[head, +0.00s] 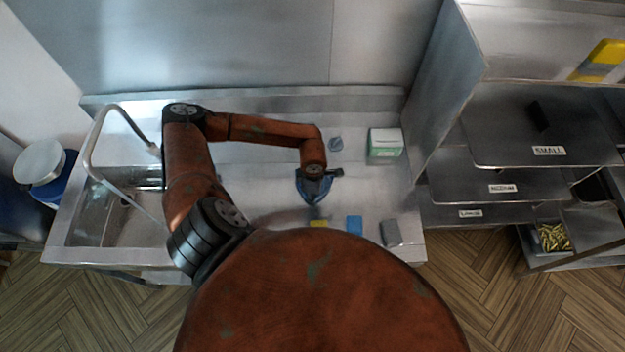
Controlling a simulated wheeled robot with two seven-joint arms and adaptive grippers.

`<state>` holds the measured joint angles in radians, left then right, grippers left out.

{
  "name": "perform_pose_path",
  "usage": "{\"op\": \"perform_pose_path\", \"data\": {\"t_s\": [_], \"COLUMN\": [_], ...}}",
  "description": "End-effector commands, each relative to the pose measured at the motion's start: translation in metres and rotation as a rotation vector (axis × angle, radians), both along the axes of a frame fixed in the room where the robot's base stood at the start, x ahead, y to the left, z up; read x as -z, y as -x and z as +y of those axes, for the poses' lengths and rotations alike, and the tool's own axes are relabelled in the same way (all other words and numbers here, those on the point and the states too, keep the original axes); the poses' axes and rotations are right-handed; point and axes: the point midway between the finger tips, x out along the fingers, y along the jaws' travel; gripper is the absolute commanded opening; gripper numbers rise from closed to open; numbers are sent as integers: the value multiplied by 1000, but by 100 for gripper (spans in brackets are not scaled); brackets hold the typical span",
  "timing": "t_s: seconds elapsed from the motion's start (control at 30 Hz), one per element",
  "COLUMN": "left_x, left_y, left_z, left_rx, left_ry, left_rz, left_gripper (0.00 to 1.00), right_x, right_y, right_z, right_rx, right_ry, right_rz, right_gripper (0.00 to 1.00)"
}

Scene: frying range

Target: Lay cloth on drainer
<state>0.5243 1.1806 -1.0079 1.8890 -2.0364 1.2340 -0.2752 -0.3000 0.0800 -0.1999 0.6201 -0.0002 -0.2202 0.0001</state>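My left arm reaches over the steel sink unit, and its dark gripper (314,190) points down at the counter right of the basin. A blue thing (300,181), possibly the cloth, shows around and below the gripper; the gripper hides most of it. I cannot tell whether the fingers hold it or whether it touches the counter. The bare steel surface (260,190) between basin and gripper may be the drainer; no ribs are clear. My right gripper is not in view.
The sink basin (125,232) and tap hose (93,140) are at left. Labelled shelves (500,160) are at right.

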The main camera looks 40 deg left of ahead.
Motion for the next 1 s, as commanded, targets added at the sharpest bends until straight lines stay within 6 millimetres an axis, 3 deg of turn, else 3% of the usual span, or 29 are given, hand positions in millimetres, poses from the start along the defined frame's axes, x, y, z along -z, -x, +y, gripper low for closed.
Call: {"op": "perform_pose_path", "data": {"t_s": [0.43, 0.83, 1.0], "left_x": [-5, -37, -66], "left_y": [1, 11, 19], "left_z": [-1, -9, -17], "left_rx": [0, 1, 2], "left_ry": [0, 0, 1], "left_rz": [0, 0, -2], "left_gripper": [36, 36, 36], "right_x": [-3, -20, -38], "right_y": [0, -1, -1], "right_z": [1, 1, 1], "right_rx": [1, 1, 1], "right_ry": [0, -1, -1], "right_rz": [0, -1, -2], "right_gripper": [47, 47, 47]}}
